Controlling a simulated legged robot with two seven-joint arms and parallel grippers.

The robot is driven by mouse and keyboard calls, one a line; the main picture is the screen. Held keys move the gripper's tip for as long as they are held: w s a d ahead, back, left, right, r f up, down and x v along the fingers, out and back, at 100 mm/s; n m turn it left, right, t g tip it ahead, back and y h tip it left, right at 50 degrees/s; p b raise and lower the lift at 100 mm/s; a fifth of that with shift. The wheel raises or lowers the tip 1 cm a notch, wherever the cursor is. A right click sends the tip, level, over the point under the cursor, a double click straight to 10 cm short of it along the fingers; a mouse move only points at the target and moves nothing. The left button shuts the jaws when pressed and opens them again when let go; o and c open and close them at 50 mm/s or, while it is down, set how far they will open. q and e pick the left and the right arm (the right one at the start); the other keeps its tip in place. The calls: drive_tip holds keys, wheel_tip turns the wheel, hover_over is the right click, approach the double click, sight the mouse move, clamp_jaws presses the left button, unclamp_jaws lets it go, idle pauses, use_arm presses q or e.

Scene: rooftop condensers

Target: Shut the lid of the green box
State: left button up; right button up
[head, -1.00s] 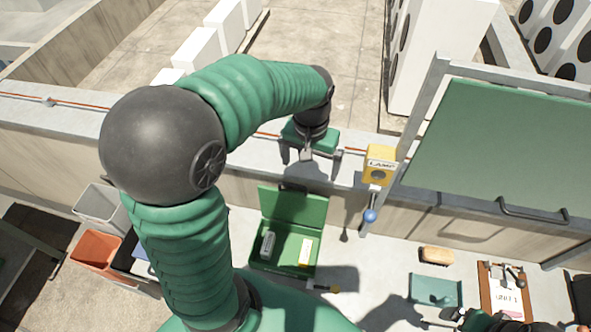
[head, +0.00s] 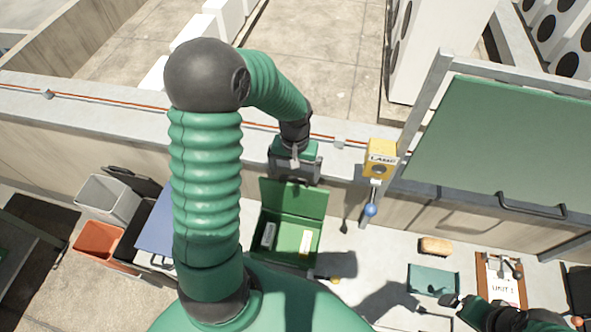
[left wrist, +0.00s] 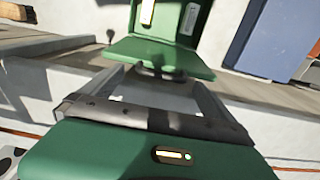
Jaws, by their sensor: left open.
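The green box stands on the pale worktop with its lid (head: 293,198) raised, standing up at the back. Its open body (head: 285,240) faces me and holds a grey-white item (head: 269,236) and a pale yellow-white item (head: 305,242). My left gripper (head: 295,178) is open and empty just behind and above the lid's upper edge. In the left wrist view the open fingers (left wrist: 160,88) point at the lid (left wrist: 160,58) near its dark catch; I cannot tell whether they touch. My right gripper (head: 465,303) is at the lower right, its jaws unclear.
A yellow lamp box (head: 380,160) with a blue-knobbed lever (head: 371,209) is right of the green box. A brush (head: 434,246), a teal tray (head: 432,279) and a clipboard (head: 500,278) lie further right. Bins (head: 107,200) stand at left. A low wall (head: 130,145) runs behind.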

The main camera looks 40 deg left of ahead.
use_arm(q)
drive_tip(key=shift+s+a+f, duration=0.15)
drive_tip(key=shift+a+f, duration=0.3)
drive_tip(key=shift+f, duration=0.05)
drive_tip(key=shift+d+r, duration=0.1)
drive_tip(key=shift+d, duration=0.35)
drive_tip(key=c, duration=0.7)
drive_tip(key=shift+a, duration=0.15)
drive_tip(key=c, duration=1.3)
